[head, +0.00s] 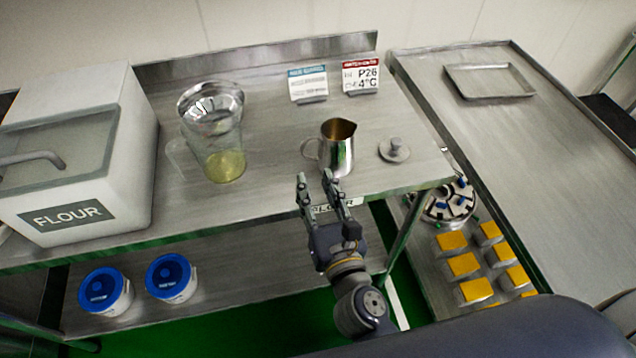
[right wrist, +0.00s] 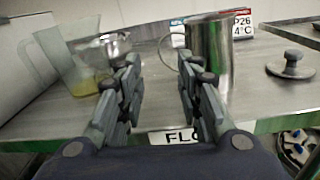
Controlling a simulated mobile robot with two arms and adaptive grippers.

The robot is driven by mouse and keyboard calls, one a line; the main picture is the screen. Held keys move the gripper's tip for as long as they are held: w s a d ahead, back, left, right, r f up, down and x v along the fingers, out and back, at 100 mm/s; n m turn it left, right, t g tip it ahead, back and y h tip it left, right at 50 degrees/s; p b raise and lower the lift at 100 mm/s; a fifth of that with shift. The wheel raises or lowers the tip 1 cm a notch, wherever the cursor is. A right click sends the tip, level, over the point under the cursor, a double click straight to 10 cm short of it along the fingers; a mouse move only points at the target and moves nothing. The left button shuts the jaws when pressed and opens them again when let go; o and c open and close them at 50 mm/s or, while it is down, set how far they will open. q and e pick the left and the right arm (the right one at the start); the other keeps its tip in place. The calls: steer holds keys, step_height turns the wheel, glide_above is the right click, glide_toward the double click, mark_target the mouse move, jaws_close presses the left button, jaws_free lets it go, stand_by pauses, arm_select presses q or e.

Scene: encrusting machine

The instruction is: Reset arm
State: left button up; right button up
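My right gripper (head: 327,186) is in front of the steel table's near edge in the head view. Its two fingers are apart with nothing between them. In the right wrist view the open fingers (right wrist: 157,90) point at the table, with a gap between them. A steel pitcher (head: 339,148) stands upright on the table just beyond the fingertips, apart from them as far as I can tell. The pitcher also shows in the right wrist view (right wrist: 211,55), behind the right finger. My left gripper is not in view.
A clear jug (head: 222,150) with yellowish contents and a white flour bin (head: 130,130) stand left on the table (head: 270,120). A small lid (head: 395,150) lies right of the pitcher. Two blue-lidded tubs (head: 172,277) sit on the lower shelf. A tray (head: 490,81) lies on the right table.

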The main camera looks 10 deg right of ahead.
steer(key=s+a+r+n+g+y, duration=0.1)
steer(key=s+a+r+n+y, duration=0.2)
steer(key=n, duration=0.5)
steer(key=s+a+r+n+y, duration=0.1)
steer(key=a+r+n+y, duration=0.15)
steer(key=n+y, duration=0.45)
steer(key=s+a+f+n+g, duration=0.2)
steer(key=s+f+n+g, duration=0.4)
steer(key=n, duration=0.8)
steer(key=s+d+f+n+g+h, duration=0.45)
steer(key=d+f+h, duration=0.2)
steer(key=d, duration=0.35)
steer(key=s+d+f+n+g+h, duration=0.3)
steer(key=s+d+f+n+h, duration=0.15)
steer(key=d+f, duration=0.4)
step_height(320, 180, down, 25)
steer(key=s+d+g, duration=0.1)
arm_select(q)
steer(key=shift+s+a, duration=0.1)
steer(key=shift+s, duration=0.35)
arm_select(e)
steer(key=s+d+f+g, duration=0.1)
steer(key=s+d+f, duration=0.2)
steer(key=s+f, duration=1.3)
steer(key=shift+s+d+f+n+h, duration=0.2)
steer(key=shift+s+n+h, duration=0.1)
steer(key=shift+s+n, duration=0.15)
